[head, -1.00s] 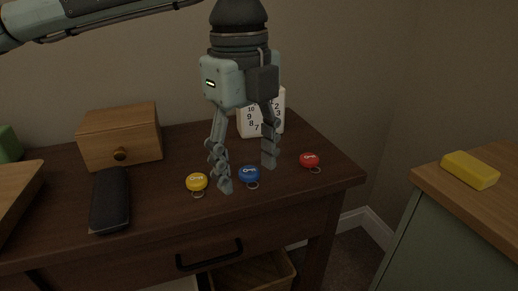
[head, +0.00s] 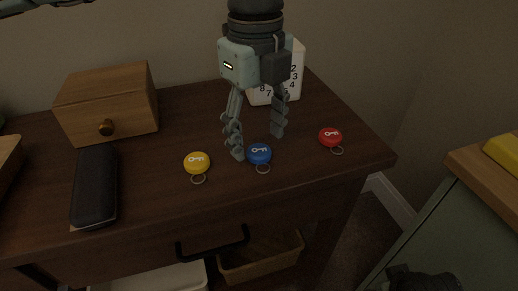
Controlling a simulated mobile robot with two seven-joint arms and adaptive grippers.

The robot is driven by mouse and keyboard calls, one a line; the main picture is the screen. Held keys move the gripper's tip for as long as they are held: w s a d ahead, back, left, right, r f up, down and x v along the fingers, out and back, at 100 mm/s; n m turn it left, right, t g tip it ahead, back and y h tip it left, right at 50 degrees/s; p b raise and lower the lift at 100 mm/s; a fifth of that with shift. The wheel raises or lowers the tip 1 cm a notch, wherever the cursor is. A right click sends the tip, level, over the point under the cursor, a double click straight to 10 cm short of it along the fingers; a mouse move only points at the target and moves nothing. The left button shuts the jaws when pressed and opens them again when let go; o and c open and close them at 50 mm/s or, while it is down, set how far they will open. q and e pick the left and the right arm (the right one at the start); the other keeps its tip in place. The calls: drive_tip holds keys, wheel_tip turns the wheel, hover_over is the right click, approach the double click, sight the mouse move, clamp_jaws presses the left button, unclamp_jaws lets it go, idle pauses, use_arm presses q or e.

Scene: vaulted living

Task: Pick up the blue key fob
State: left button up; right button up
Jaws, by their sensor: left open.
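The blue key fob (head: 259,153) lies on the dark wooden table, a round disc with a white key mark and a metal ring at its front. My left gripper (head: 259,146) points down over it and is open, with one finger just left of the fob and the other to its right and slightly behind. Nothing is held between the fingers. I cannot tell whether the fingertips touch the table. A yellow key fob (head: 197,163) lies to the left and a red key fob (head: 330,138) to the right.
A white clock or calendar block (head: 297,62) is behind the gripper. A green cabinet (head: 445,225) with a yellow block (head: 503,152) is at right.

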use_arm(q)
wheel_tip(320, 180, down, 2)
drive_tip(key=shift+f, duration=0.1)
drive_tip(key=c, duration=1.1)
drive_tip(key=shift+o, duration=0.2)
